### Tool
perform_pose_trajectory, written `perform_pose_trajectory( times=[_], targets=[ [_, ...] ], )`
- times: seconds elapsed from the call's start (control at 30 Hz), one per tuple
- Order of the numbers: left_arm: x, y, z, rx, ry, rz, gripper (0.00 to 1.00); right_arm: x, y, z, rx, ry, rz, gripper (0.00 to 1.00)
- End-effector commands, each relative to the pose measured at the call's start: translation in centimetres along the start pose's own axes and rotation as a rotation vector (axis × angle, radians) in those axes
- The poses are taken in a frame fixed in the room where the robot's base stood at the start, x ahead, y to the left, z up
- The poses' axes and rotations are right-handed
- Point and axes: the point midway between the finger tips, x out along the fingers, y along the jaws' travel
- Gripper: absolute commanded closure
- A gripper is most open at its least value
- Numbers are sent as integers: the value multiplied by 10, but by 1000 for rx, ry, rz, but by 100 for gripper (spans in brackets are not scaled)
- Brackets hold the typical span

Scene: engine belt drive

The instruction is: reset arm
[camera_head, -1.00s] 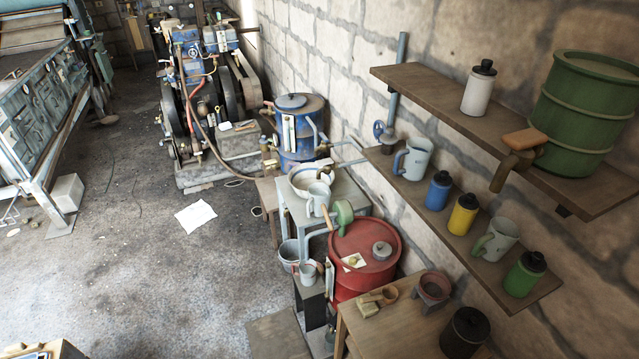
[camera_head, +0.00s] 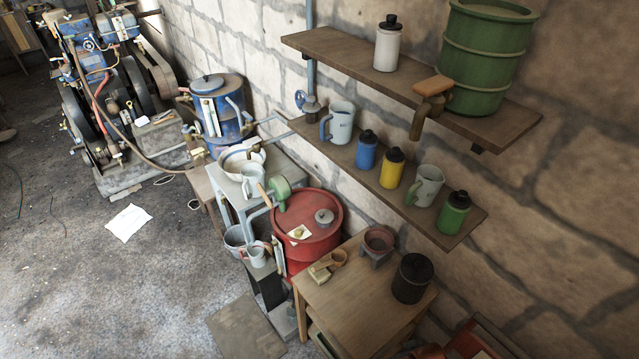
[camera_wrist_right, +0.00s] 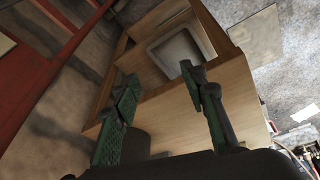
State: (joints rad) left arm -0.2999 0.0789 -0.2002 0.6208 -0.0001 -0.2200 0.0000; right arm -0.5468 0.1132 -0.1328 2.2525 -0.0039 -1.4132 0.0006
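My right gripper (camera_wrist_right: 160,105) shows in the right wrist view with its two green-padded fingers apart and nothing between them. Beyond the fingers is a wooden cabinet or table (camera_wrist_right: 180,95) with a pale, square, tray-like thing (camera_wrist_right: 178,50) in it. Neither of my arms shows in the head view, and my left gripper is in no frame. The engine (camera_head: 105,90) with its belt drive stands on the floor at the upper left of the head view.
Two wall shelves (camera_head: 400,75) hold bottles, mugs and a green drum (camera_head: 487,55). Below stand a blue drum (camera_head: 220,115), a red drum (camera_head: 310,250) and a wooden table (camera_head: 350,300) with a black canister (camera_head: 412,278). A paper (camera_head: 128,222) lies on the open floor at left.

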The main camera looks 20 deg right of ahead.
Motion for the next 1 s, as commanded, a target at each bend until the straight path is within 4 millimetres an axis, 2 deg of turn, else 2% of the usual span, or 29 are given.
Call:
perform_pose_trajectory(
  times=[0.03,0.17,0.27,0.37,0.5,0.67,0.7,0.83,1.0],
  targets=[
    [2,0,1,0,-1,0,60,17,-2,4,-2,-10,-3,61],
    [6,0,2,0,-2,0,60,60,-8,16,-8,-25,-10,61],
    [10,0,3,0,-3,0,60,103,-13,32,-14,-43,-16,61],
    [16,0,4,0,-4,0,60,156,-20,57,-23,-65,-24,61],
    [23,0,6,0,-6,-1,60,227,-31,105,-38,-96,-35,61],
    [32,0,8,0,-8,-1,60,292,-41,172,-56,-131,-47,61],
    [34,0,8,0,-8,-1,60,305,-43,192,-61,-141,-49,61],
    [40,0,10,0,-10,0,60,338,-48,252,-76,-168,-57,61],
    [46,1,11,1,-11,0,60,358,-50,314,-91,-194,-64,61]
  ],
)
